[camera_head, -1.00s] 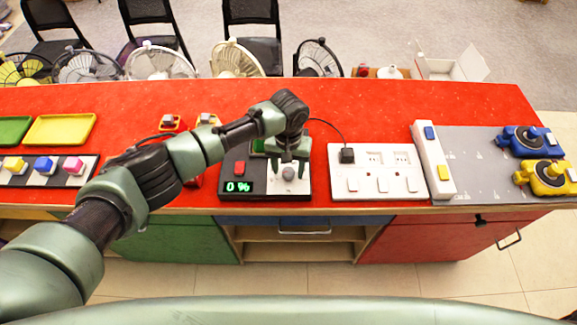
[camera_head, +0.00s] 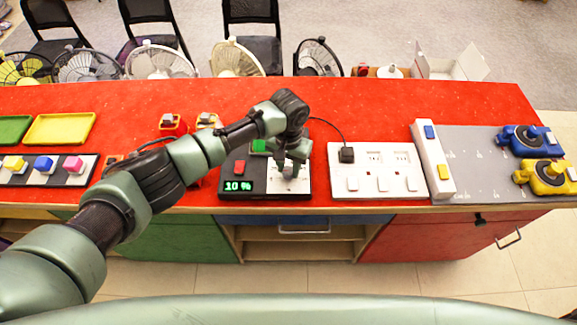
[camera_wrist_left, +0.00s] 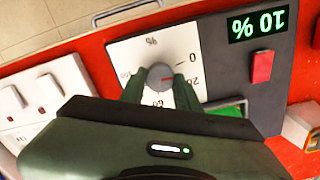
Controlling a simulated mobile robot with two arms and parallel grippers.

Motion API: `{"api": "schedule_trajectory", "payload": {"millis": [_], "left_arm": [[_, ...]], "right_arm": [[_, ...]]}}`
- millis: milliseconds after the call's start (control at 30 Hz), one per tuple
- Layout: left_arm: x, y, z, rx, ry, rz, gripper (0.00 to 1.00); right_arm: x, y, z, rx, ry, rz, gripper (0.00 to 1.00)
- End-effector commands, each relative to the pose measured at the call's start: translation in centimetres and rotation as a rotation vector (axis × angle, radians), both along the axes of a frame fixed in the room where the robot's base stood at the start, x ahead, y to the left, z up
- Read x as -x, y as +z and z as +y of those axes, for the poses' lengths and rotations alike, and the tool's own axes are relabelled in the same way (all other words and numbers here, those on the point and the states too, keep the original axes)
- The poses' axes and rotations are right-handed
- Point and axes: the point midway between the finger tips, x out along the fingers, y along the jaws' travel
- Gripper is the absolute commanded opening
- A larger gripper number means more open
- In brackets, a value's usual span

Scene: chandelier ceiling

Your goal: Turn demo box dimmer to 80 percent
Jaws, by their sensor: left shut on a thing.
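The demo box (camera_head: 233,166) is a dark box on the red counter, with a red button, a green part and a green display (camera_head: 238,186) reading 10 %. In the left wrist view the display (camera_wrist_left: 258,22) appears upside down and also reads 10 %. The white dial plate (camera_wrist_left: 184,40) has marks such as 0 and 20. My left gripper (camera_head: 289,169) is over the dial plate, shut on the grey dimmer knob (camera_wrist_left: 160,76), one finger on each side. My right gripper is not in view.
A white socket panel (camera_head: 408,187) with a black plug stands right of the demo box. A white switch strip (camera_head: 432,160) and blue and yellow devices lie further right. Yellow (camera_head: 60,129) and green trays are at the left. Fans and chairs stand behind the counter.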

Motion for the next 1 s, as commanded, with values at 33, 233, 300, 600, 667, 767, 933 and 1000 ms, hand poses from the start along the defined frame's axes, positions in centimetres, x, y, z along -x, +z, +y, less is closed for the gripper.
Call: {"api": "schedule_trajectory", "payload": {"millis": [33,233,300,600,667,767,933,1000], "left_arm": [[0.0,0.07,-0.02,0.001,-0.04,0.0,0.0],[-0.05,0.13,-0.09,0.001,-0.229,-0.002,0.0],[0.0,0.11,-0.1,0.002,-0.296,0.0,0.0],[-0.07,0.16,-0.1,0.001,-0.58,-0.003,0.0],[-0.05,0.14,-0.1,0.001,-0.637,-0.003,0.0],[-0.02,0.14,-0.12,0.002,-0.732,-0.002,0.0],[-0.03,0.16,-0.12,0.001,-0.895,-0.003,0.0],[-0.03,0.16,-0.13,0.001,-0.961,-0.003,0.0]], "right_arm": [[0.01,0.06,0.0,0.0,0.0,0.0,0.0],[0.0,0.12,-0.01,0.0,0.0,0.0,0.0],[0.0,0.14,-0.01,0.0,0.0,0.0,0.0],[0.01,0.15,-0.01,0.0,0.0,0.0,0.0],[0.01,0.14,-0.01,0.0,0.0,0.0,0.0],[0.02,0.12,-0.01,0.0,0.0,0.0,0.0],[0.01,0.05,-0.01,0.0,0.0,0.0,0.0],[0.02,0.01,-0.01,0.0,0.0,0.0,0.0]]}}
